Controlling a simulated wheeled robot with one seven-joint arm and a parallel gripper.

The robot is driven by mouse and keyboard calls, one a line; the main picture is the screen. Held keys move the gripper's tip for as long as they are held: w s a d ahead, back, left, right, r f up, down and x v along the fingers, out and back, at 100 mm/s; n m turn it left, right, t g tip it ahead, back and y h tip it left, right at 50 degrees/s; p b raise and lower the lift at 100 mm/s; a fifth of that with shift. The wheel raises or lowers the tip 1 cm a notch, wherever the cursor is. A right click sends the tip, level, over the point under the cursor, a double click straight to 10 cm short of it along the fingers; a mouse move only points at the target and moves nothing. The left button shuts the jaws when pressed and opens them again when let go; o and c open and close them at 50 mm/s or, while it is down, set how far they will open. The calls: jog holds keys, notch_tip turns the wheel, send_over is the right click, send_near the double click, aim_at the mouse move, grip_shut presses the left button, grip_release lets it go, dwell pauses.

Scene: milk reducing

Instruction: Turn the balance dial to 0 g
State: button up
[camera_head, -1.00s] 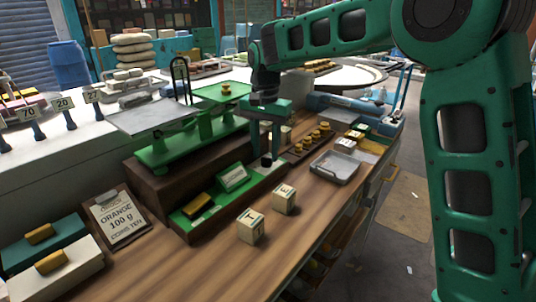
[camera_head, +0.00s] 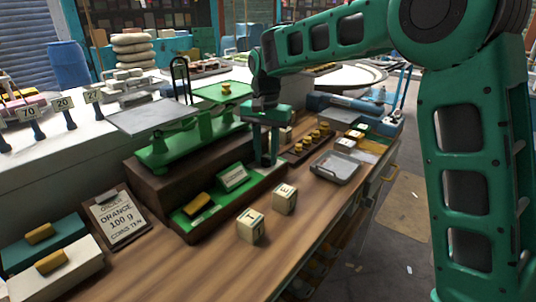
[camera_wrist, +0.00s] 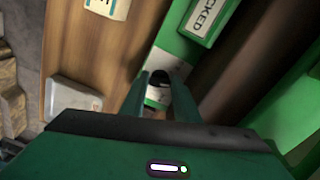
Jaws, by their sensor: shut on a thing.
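The green balance (camera_head: 195,142) stands on a dark wooden block, with a flat metal pan (camera_head: 150,116) at left and a green pan (camera_head: 238,95) at right carrying a small brass weight (camera_head: 226,89). My gripper (camera_head: 267,162) points down at the right end of the green tray in front of the block.
A green sign (camera_head: 233,178) and a brass-coloured block (camera_head: 197,204) sit on the tray. Two lettered cubes (camera_head: 251,226) (camera_head: 285,199) stand on the wooden counter. A metal tray (camera_head: 336,167) and a row of brass weights (camera_head: 313,138) lie to the right. An order clipboard (camera_head: 116,219) lies at left.

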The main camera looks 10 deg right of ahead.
aim_at(267, 158)
jog(key=n, duration=0.4)
jog(key=shift+d, duration=0.1)
jog(key=shift+d+n, duration=0.1)
jog(key=shift+n, duration=2)
jog(key=o, duration=0.8)
jog(key=shift+c, duration=0.2)
jog(key=shift+r, duration=0.1)
jog(key=shift+r, duration=0.2)
notch_tip(267, 158, up, 10)
jog(key=shift+w+r, duration=0.1)
